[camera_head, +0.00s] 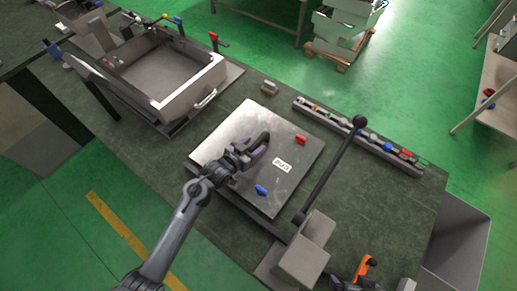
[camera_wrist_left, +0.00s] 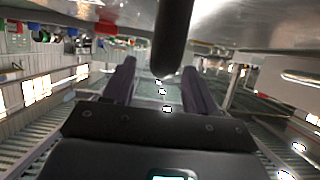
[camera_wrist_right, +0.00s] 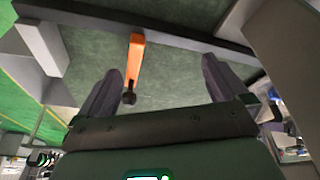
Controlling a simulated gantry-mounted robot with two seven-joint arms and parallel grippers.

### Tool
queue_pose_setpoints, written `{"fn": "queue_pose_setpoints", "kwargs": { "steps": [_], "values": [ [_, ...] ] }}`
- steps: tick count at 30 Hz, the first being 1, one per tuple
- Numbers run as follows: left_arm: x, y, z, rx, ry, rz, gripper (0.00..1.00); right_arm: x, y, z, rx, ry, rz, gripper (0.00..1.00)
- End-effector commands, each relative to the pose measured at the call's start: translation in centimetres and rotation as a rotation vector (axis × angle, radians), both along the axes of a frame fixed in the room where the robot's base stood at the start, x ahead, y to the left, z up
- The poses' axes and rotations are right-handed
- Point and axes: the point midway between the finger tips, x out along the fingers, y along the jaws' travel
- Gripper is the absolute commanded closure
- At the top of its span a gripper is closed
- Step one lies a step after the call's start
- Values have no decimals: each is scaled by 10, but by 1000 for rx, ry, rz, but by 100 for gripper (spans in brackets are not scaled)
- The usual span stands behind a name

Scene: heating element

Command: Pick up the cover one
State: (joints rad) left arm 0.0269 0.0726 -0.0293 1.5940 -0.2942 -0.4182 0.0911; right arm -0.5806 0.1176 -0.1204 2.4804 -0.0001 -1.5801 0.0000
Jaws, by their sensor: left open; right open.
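The cover, a square grey metal plate (camera_head: 295,155) with a small white label (camera_head: 282,165), lies on the workbench. A dark curved handle (camera_head: 262,140) rises from its upper middle part. My left gripper (camera_head: 248,152) is over the plate at the handle, with its fingers open. In the left wrist view, the dark handle (camera_wrist_left: 173,40) hangs into the space between the open fingers (camera_wrist_left: 158,70); I cannot tell whether they touch. In the right wrist view, my right gripper (camera_wrist_right: 161,68) is open and empty near an orange-handled lever (camera_wrist_right: 134,65).
A red block (camera_head: 301,139) and a blue block (camera_head: 261,190) are on the plate. A long lever bar (camera_head: 332,170) runs along the plate's right side. An open metal box (camera_head: 165,75) stands at upper left. A strip of small parts (camera_head: 350,133) lies at right.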

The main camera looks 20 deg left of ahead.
Motion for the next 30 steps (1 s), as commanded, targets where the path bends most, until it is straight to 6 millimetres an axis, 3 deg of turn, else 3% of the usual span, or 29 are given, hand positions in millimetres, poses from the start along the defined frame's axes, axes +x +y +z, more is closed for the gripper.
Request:
{"fn": "queue_pose_setpoints", "kwargs": {
  "steps": [6, 15, 26, 30],
  "values": [
    [19, -6, -9, -1, 0, -1, 43, 0, 1, -2, 3, -1, -2, 0],
    [21, -7, -10, 1, 0, -1, 44, 0, 0, -2, 2, -1, -2, 0],
    [21, -6, -10, 1, 1, -1, 100, 0, -2, -2, -8, 0, 5, 0],
    [21, -6, -10, 1, 1, 0, 100, 0, -2, -2, -8, 0, 5, 0]
  ]
}}
